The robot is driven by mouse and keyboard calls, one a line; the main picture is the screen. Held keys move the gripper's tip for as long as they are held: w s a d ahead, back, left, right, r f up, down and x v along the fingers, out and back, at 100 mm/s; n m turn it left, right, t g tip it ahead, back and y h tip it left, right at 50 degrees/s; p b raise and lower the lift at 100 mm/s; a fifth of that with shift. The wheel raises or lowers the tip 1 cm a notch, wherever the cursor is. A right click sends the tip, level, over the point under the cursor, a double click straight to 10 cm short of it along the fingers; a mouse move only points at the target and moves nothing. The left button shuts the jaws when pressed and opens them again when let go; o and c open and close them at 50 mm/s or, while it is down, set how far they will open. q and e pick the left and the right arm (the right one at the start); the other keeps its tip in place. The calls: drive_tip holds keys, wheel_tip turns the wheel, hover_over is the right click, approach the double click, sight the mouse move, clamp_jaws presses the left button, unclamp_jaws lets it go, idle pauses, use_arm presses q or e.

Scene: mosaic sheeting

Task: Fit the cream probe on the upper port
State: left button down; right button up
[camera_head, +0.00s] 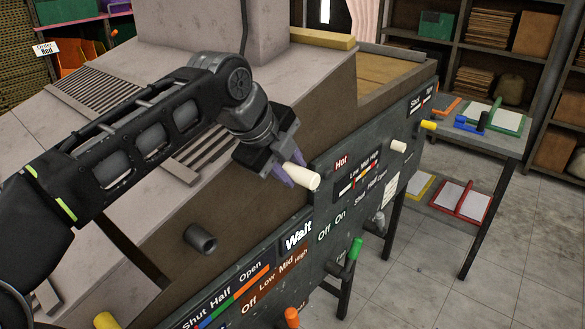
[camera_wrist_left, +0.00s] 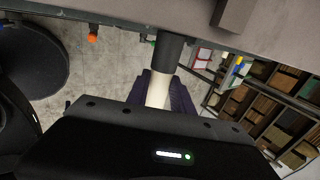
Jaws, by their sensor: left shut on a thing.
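My left gripper (camera_head: 290,172) is shut on the cream probe (camera_head: 302,176), in front of the machine's sloped brown face. One pale end of the probe sticks out past the purple fingers, towards the lower right. In the left wrist view the probe (camera_wrist_left: 158,92) lies between the fingers (camera_wrist_left: 160,95). There its far end lines up with a dark cylindrical port (camera_wrist_left: 172,50) and appears to meet it; I cannot tell whether it is seated. In the head view my gripper hides that spot. Another dark port (camera_head: 200,238) stands empty, lower left. My right gripper is not in view.
The dark control panel (camera_head: 330,230) runs below and right of the gripper, with a cream knob (camera_head: 398,146), a green knob (camera_head: 355,247) and an orange knob (camera_head: 292,317) standing out. A side table (camera_head: 500,140) and shelves stand at right. Floor is clear in front.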

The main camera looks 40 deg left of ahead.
use_arm(q)
drive_tip(key=c, duration=1)
unclamp_jaws()
drive_tip(key=shift+c, duration=0.2)
drive_tip(key=shift+s+r, duration=0.1)
drive_tip(key=v, duration=0.7)
drive_tip(key=shift+r+b, duration=0.25)
drive_tip(key=shift+b, duration=0.1)
drive_tip(key=shift+s, duration=0.15)
